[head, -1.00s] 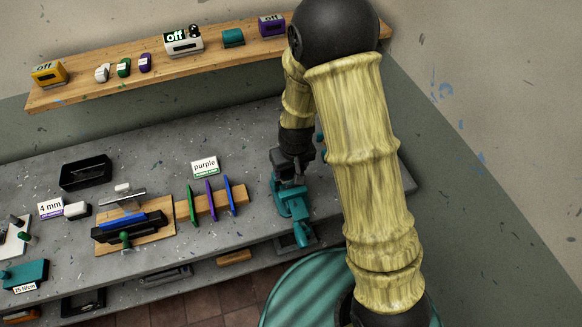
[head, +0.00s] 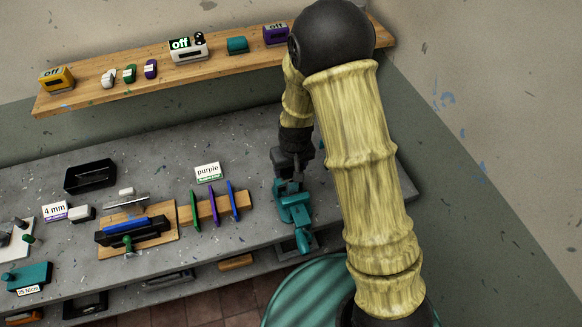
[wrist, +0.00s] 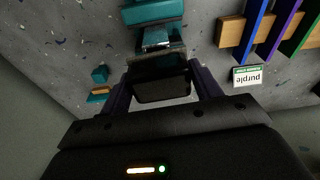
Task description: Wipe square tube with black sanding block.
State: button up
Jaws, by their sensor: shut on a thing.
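My gripper (wrist: 163,92) is shut on a black block (wrist: 162,88), which looks like the sanding block, held between its two dark fingers. Just beyond it in the wrist view, a shiny grey metal piece (wrist: 160,38), likely the square tube, sits at a teal vise (wrist: 152,11). Whether the block touches the metal piece cannot be told. In the head view my gripper (head: 289,166) is over the back of the teal vise (head: 293,208) at the bench's right part. The block and tube are mostly hidden there.
A wooden rack (head: 214,209) with green, purple and blue upright pieces stands left of the vise, with a "purple" label (head: 208,171) behind it. Farther left are a board (head: 165,235) with tools and a black tray (head: 90,176). A shelf (head: 215,64) runs along the wall.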

jog(key=shift+r+p, duration=1.4)
jog(key=shift+r, duration=0.9)
jog(key=shift+s+f, duration=0.1)
jog(key=shift+f, duration=0.05)
